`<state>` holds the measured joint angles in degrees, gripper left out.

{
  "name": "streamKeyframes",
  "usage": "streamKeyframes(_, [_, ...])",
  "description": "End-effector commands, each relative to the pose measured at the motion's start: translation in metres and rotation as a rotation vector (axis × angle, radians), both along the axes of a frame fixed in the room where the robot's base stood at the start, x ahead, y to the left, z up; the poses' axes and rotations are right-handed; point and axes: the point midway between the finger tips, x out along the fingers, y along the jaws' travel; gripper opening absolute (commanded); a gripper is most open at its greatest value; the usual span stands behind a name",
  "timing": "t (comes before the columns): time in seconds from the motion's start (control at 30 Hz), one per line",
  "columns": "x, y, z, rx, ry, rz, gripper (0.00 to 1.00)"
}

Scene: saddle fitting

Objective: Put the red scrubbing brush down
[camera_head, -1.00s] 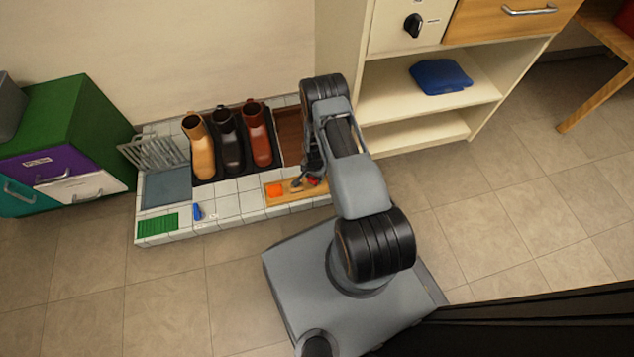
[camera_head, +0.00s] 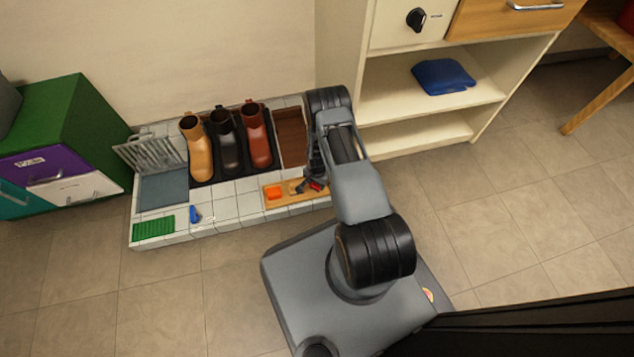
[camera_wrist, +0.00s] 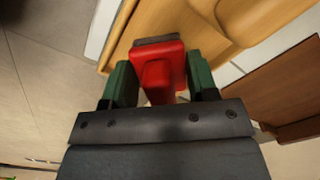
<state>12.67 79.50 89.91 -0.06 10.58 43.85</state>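The red scrubbing brush (camera_wrist: 160,72) sits between the two green fingers of my gripper (camera_wrist: 161,84) in the wrist view. The fingers appear to press on its sides, and a dark strip shows at its far end. The wooden tray (camera_wrist: 185,22) lies beneath or just behind it. In the head view, a small red patch of the brush (camera_head: 316,186) shows by my gripper (camera_head: 308,186), over the right end of the wooden tray (camera_head: 284,198). Whether the brush touches the tray is unclear.
An orange item (camera_head: 274,192) lies on the tray's left part. Three boots, tan (camera_head: 199,150), black (camera_head: 227,138) and brown (camera_head: 256,136), stand behind on a dark mat. A brown compartment (camera_head: 291,135) is beside them. A cream shelf unit (camera_head: 400,100) rises close on the right.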

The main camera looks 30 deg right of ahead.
Motion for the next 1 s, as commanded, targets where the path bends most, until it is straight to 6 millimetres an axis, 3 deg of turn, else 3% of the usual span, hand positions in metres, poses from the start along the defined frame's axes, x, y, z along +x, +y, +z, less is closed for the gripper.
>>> streamKeyframes(0.23, [0.000, 0.000, 0.000, 0.000, 0.000, 0.000, 0.77])
streamKeyframes(0.57, [0.000, 0.000, 0.007, 0.000, 0.000, 0.000, 0.77])
streamKeyframes(1.0, [0.001, 0.000, 0.088, 0.000, -0.001, 0.000, 0.77])
